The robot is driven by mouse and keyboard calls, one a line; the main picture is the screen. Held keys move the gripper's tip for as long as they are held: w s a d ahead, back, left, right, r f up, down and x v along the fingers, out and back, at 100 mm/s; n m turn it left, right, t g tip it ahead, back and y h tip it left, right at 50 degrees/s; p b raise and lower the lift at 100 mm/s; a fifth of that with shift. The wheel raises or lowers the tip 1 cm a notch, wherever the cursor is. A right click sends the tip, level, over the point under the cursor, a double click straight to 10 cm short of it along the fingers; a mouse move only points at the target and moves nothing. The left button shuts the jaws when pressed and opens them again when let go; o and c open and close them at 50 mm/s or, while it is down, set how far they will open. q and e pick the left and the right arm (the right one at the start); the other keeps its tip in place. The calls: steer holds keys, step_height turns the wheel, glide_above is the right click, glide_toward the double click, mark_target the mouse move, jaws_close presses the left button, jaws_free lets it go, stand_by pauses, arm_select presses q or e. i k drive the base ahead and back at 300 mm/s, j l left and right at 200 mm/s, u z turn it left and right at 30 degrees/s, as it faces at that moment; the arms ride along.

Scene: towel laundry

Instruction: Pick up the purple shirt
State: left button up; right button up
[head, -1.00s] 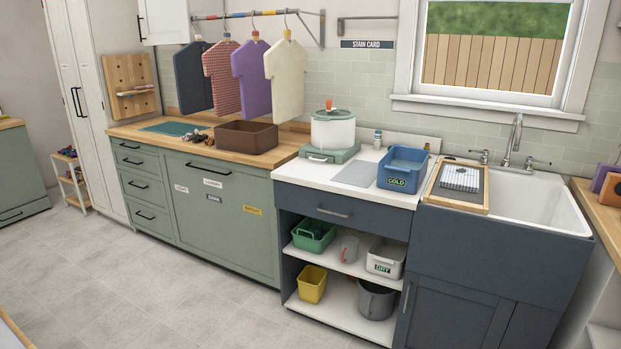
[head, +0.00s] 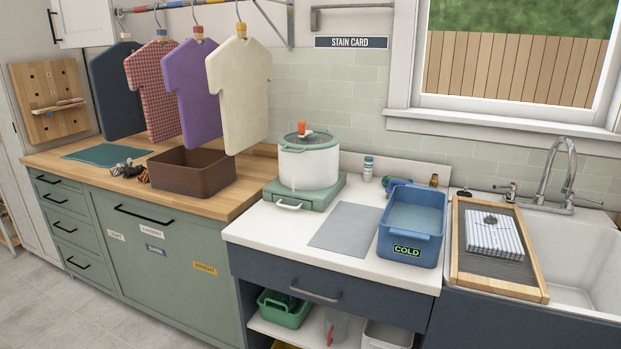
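The purple shirt (head: 193,95) hangs on a hanger from the rail at the upper left of the head view. It hangs between a red checked shirt (head: 152,92) on its left and a cream shirt (head: 239,95) on its right. The cream shirt's edge is close to its right side. A dark blue shirt (head: 117,92) hangs at the far left of the row. Neither of my grippers is in view.
Below the shirts, a brown bin (head: 192,178) stands on the wooden counter (head: 235,198). A white pot (head: 308,162) on a green base and a blue COLD tub (head: 411,228) stand to the right. A wall bracket holds the rail. Floor is free at lower left.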

mark_target(184, 69)
steer(key=i+j, duration=0.3)
steer(key=i+j+z, duration=0.15)
steer(key=i+j, duration=0.15)
steer(key=j, duration=0.15)
steer(key=i+j, duration=0.25)
steer(key=j, duration=0.15)
steer(key=i+j+z, duration=0.15)
steer(key=i+j, duration=0.15)
steer(key=j+z, duration=0.25)
steer(key=j, duration=1.95)
steer(key=k+j, duration=0.15)
steer(key=j, duration=0.2)
steer(key=k+j, duration=0.2)
steer(key=j, duration=0.15)
steer(key=k+j, duration=0.15)
steer(key=j, duration=0.2)
steer(key=k+j, duration=0.2)
steer(key=j+z, duration=0.05)
steer(key=j, duration=0.1)
